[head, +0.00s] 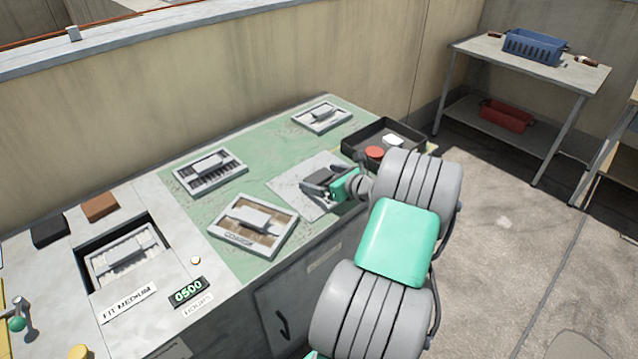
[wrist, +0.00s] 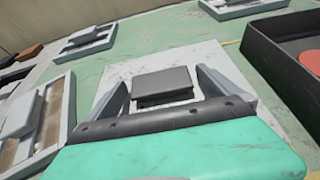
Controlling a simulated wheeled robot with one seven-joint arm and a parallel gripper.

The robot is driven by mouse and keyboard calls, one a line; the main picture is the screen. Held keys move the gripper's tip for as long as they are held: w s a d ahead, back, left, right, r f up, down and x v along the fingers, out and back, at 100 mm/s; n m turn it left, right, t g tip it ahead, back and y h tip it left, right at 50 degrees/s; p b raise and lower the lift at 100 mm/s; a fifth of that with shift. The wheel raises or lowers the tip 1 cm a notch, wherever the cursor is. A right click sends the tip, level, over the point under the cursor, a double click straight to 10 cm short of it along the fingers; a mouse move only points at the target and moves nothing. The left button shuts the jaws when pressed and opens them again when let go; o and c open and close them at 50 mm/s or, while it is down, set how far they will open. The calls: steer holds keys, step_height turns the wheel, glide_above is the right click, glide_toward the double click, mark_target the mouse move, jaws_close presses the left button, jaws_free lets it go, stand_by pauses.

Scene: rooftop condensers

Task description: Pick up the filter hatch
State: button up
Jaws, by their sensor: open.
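The filter hatch appears to be a pale square plate (head: 290,186) lying flat on the green part of the counter. In the wrist view the plate (wrist: 165,54) carries a dark grey block-shaped handle (wrist: 163,88). My gripper (head: 318,184) is over the plate with its fingers apart. In the wrist view my gripper (wrist: 162,77) has one finger on each side of the handle. Whether the fingers touch the handle cannot be told. My gripper hides part of the plate in the head view.
Framed filters with handles lie around the plate: a brown one (head: 254,227), a dark one (head: 209,172) and a pale one (head: 321,117). A black tray (head: 352,150) holding a red disc stands close right. A filter sits in the recess (head: 86,254) at left.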

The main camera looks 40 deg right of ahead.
steer(key=shift+r, duration=0.15)
steer(key=c, duration=1.8)
